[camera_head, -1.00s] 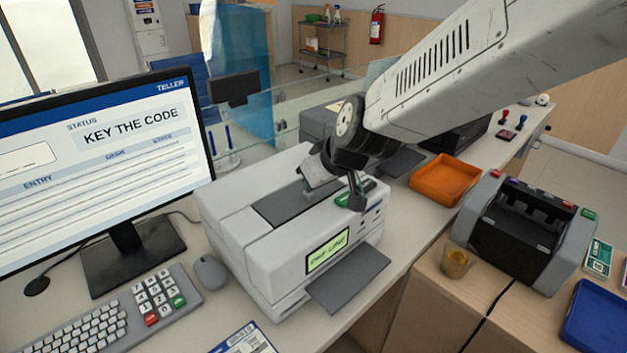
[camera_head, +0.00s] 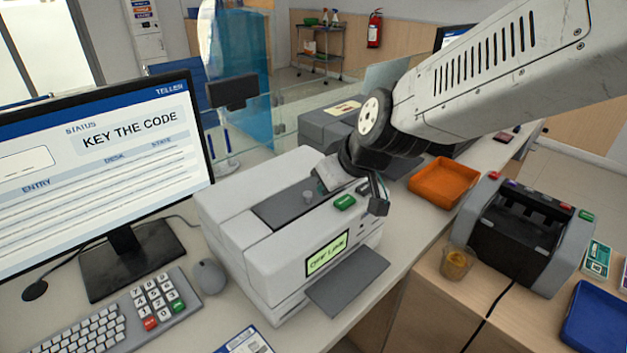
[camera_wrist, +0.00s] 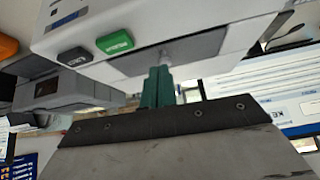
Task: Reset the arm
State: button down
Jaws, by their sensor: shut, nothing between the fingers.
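My gripper (camera_head: 378,207) hangs over the right front part of a white desktop machine (camera_head: 240,229), pointing downward. In the wrist view my gripper (camera_wrist: 157,80) shows as two dark green fingers held together with nothing between them. The machine (camera_wrist: 180,22) fills the top of that view, with a green button (camera_wrist: 115,42) and a dark button (camera_wrist: 73,57). In the head view the green button (camera_head: 345,202) is uncovered, just left of the gripper. The small display (camera_head: 327,254) is lit green and seems to read "OFF LINE".
A monitor (camera_head: 100,170) reading "KEY THE CODE", a keyboard (camera_head: 85,335) and a mouse (camera_head: 210,276) are on the left. An orange tray (camera_head: 444,183), a note counter (camera_head: 530,235), a cup (camera_head: 457,263) and a blue tray (camera_head: 597,320) are on the right.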

jog(key=s+d+f+m+g, duration=0.1)
jog(key=s+d+f+g, duration=0.25)
jog(key=s, duration=0.55)
jog(key=s+d+r+m+h, duration=0.2)
jog(key=s+d+r+m, duration=0.1)
jog(key=s+d, duration=0.4)
jog(key=s+d+r+m+h, duration=0.2)
jog(key=s+d+r, duration=0.3)
jog(key=d, duration=0.7)
jog(key=shift+s+r+m+g, duration=0.35)
jog(key=shift+s+m, duration=0.35)
jog(key=shift+s, duration=0.35)
